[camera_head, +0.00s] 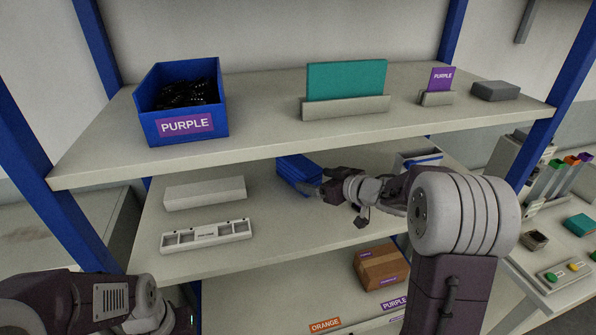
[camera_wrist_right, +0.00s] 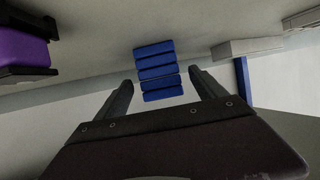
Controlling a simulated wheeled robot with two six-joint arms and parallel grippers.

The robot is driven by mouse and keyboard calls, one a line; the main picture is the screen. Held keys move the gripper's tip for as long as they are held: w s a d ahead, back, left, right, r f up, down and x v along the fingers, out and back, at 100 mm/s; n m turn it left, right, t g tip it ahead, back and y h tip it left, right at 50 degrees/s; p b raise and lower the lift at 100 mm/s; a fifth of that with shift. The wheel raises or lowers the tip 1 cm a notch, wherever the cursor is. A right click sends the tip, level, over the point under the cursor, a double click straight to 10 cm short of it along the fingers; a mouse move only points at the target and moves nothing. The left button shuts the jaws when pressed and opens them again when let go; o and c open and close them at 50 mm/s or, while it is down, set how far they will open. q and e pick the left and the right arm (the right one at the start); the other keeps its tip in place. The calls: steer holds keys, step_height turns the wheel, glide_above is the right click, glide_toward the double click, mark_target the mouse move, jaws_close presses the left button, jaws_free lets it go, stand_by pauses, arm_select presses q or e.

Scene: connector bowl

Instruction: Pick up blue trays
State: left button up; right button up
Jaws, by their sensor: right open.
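A stack of blue trays (camera_head: 298,172) lies on the middle shelf, under the upper shelf. It also shows in the right wrist view (camera_wrist_right: 156,62) as several blue layers, ahead of and between my fingers. My right gripper (camera_head: 340,200) is open and empty, reaching in from the right just beside the trays in the head view. In the right wrist view its two fingers (camera_wrist_right: 160,82) are spread, with the trays just beyond the tips. My left arm is at the lower left, and its gripper fingers do not show.
The upper shelf (camera_head: 270,130) overhangs the trays. A grey block (camera_head: 204,193) and a white slotted rack (camera_head: 207,234) lie left of them. A blue-and-white box (camera_head: 418,160) is to the right, partly hidden. A cardboard box (camera_head: 381,267) stands on the lower shelf.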

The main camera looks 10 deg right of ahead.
mark_target(294, 168)
steer(key=x, duration=0.6)
steer(key=shift+w+r, duration=0.15)
steer(key=shift+r, duration=0.1)
steer(key=shift+w+a+f, duration=0.2)
steer(key=shift+w, duration=0.3)
jaws_close()
